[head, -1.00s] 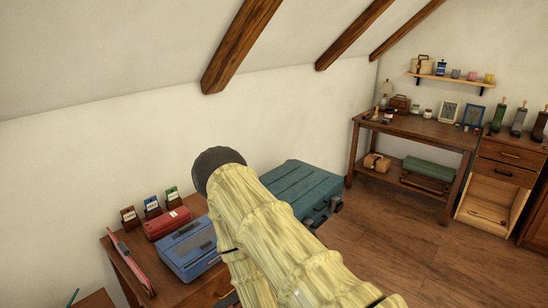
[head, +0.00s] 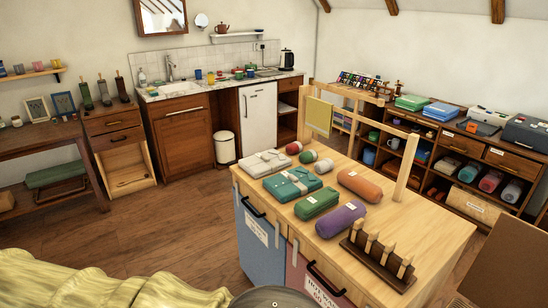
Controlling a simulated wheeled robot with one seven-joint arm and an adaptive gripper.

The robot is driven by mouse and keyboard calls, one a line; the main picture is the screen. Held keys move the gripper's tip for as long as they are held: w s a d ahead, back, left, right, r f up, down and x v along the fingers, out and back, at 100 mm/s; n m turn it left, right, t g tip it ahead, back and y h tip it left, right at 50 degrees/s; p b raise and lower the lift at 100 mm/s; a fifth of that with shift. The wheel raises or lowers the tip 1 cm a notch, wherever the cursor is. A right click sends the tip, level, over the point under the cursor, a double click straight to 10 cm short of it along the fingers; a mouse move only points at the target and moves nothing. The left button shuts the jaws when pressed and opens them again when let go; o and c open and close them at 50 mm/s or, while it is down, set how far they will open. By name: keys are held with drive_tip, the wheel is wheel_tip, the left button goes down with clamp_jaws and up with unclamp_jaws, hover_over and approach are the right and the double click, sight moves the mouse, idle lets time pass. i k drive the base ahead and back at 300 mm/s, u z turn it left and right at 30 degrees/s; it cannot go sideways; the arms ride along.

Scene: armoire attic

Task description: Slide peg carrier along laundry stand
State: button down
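The peg carrier (head: 380,263) is a dark wooden block with several upright light-tipped pegs. It sits at the near right part of the top of the light wooden laundry stand (head: 425,228), close to its front edge. The stand has a blue bin front and a pink one below, with dark handles and labels. My arm (head: 110,290), in a pale yellow cover, crosses the lower left, and a dark rounded part of it shows at the bottom middle. My gripper is not seen, so its state and its distance from the carrier are hidden.
On the stand lie a purple roll (head: 340,219), an orange roll (head: 360,185), a green case (head: 316,202), folded bundles and small balls. A wooden frame (head: 403,166) rises at its back. A crowded shelf unit (head: 470,160) stands behind. Open floor (head: 180,220) lies left.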

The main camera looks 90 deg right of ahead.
sight(388, 273)
drive_tip(key=z, duration=5)
drive_tip(key=k, duration=1.3)
drive_tip(key=u, duration=1)
drive_tip(key=i, duration=0.5)
drive_tip(key=z, duration=0.1)
